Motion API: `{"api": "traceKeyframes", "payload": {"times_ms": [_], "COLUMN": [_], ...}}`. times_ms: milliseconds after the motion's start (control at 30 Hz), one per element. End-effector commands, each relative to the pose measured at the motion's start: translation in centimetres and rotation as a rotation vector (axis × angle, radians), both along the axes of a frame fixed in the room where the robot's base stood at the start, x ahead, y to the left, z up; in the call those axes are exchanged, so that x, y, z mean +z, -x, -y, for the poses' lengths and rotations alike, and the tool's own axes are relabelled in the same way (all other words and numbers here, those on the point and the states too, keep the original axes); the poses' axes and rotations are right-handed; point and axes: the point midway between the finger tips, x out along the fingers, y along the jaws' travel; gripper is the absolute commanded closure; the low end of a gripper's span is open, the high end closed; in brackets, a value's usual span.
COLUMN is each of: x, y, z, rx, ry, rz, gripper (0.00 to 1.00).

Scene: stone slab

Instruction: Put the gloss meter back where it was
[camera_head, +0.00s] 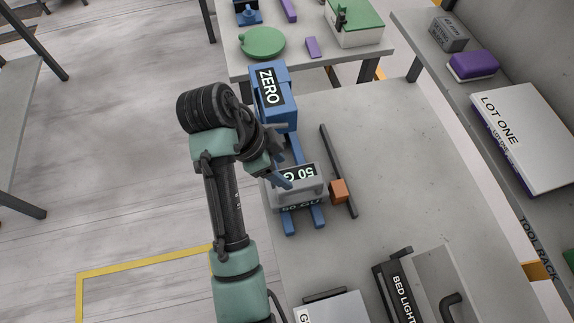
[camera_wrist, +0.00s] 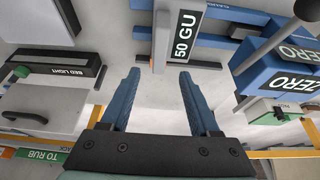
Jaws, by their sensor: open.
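I cannot tell for sure which thing is the gloss meter. A grey block labelled "50 GU" (camera_head: 312,190) sits over blue rails (camera_head: 318,217) on the stone slab; its black label also shows in the wrist view (camera_wrist: 186,36). A blue block labelled "ZERO" (camera_head: 285,108) stands behind it, and is at the right in the wrist view (camera_wrist: 275,78). My gripper (camera_head: 284,155) is open beside the grey block, partly overlapping it in the head view. In the wrist view my gripper's blue fingers (camera_wrist: 158,74) are apart, with nothing held between them.
A dark bar with an orange block (camera_head: 339,191) lies right of the grey block. A "BED LIGHT" unit (camera_head: 402,290) stands at the front. The slab (camera_head: 400,150) is clear at right. A tool rack (camera_head: 510,190) borders the right; a table (camera_head: 350,58) stands behind.

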Motion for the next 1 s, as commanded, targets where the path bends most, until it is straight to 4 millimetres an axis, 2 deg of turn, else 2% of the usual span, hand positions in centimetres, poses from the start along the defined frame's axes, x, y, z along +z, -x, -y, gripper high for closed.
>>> {"api": "traceKeyframes", "payload": {"times_ms": [67, 400, 467, 567, 667, 733, 767, 800, 867, 900, 967, 1000], "x": [0.5, 0.6, 1.2, 4.2, 10.8, 17.4, 20.4, 24.5, 30.6, 34.7, 40.4, 43.8], "y": [0.1, -0.1, -0.9, -4.2, -9.0, -11.8, -12.5, -13.1, -13.0, -12.4, -10.6, -9.1], "z": [-0.2, -0.2, -0.2, -0.2, 0.1, 0.4, 0.6, 0.9, 1.4, 1.7, 2.2, 2.5], "rx": [0.001, 0.005, 0.030, 0.148, 0.351, 0.504, 0.562, 0.631, 0.718, 0.764, 0.812, 0.833], "ry": [0.000, -0.001, -0.011, -0.035, -0.021, 0.045, 0.088, 0.156, 0.276, 0.371, 0.523, 0.629], "rz": [-0.001, 0.007, 0.037, 0.173, 0.427, 0.640, 0.729, 0.844, 1.008, 1.111, 1.254, 1.337], "gripper": [0.38, 0.38, 0.38, 0.38, 0.38, 0.38, 0.38, 0.38, 0.38, 0.38, 0.38, 0.38]}}
